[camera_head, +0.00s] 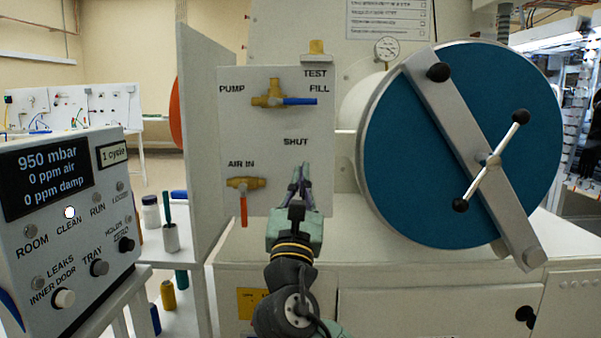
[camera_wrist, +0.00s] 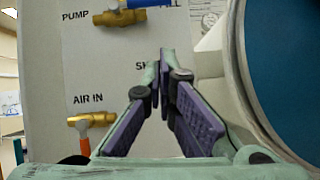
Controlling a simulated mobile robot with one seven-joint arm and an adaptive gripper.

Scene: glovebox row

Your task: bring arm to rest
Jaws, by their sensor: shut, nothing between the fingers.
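My gripper (camera_head: 303,170) is in the middle of the head view, fingers pointing up and away, in front of the white valve panel (camera_head: 262,130). Its fingers are closed together at the tips and hold nothing. In the wrist view the gripper (camera_wrist: 165,60) also shows shut, with its tips over the "SHUT" label. Whether the tips touch the panel I cannot tell. My arm reaches up from the bottom of the head view.
A blue-handled valve (camera_head: 284,101) and a red-handled valve (camera_head: 244,190) are on the panel. A round blue door (camera_head: 400,150) with a grey bar stands right of my gripper. A control box (camera_head: 60,215) reading 950 mbar is at the left, near a shelf with several small bottles.

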